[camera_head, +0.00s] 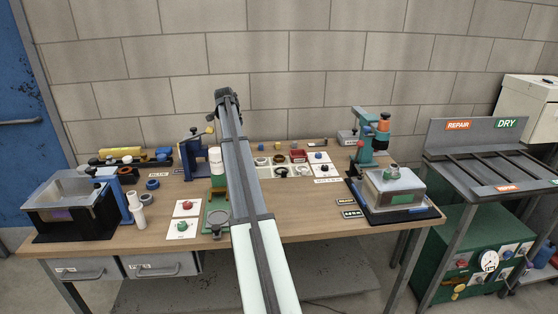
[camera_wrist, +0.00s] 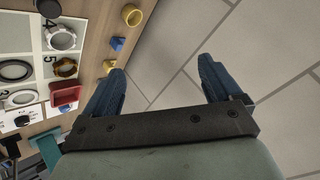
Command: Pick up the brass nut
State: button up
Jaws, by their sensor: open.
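A brass-coloured ring (camera_wrist: 65,67), which looks like the brass nut, lies in a cell of the white board, between a pale ring (camera_wrist: 61,38) and a red tray (camera_wrist: 65,93). In the head view the brass nut (camera_head: 279,160) is small, on the board right of my arm. My gripper (camera_wrist: 161,65) is open and empty, with floor or wall tiles between its fingers. The nut is off to the left of the fingers, apart from them. In the head view my arm reaches up toward the wall, and the fingertips are not clear.
The white board (camera_wrist: 18,40) also holds dark rings. A yellow cup (camera_wrist: 131,15), a blue piece (camera_wrist: 117,43) and a yellow piece (camera_wrist: 109,65) stand beside it. A blue press (camera_head: 192,155) stands left of my arm, a teal press (camera_head: 366,150) at the right. Bare wood lies in front (camera_head: 310,215).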

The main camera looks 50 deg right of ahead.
jog(key=s+d+f+n+g+y, duration=0.1)
jog(key=s+d+f+g, duration=0.3)
jog(key=s, duration=0.3)
jog(key=s+d+f+n+g+y, duration=0.1)
jog(key=s+d+f+g+y, duration=0.1)
jog(key=s+d+f, duration=0.4)
send_near(278, 155)
jog(key=f, duration=0.1)
jog(key=s+f, duration=0.1)
jog(key=shift+s+a+f, duration=0.1)
jog(key=shift+a+f, duration=0.1)
jog(key=shift+f, duration=0.2)
jog(key=shift+s+x, duration=0.15)
jog(key=shift+x, duration=1.15)
jog(key=shift+s+x, duration=0.15)
jog(key=shift+x, duration=1.15)
jog(key=shift+d+r, duration=0.1)
jog(key=c, duration=1.2)
jog(key=shift+r, duration=0.1)
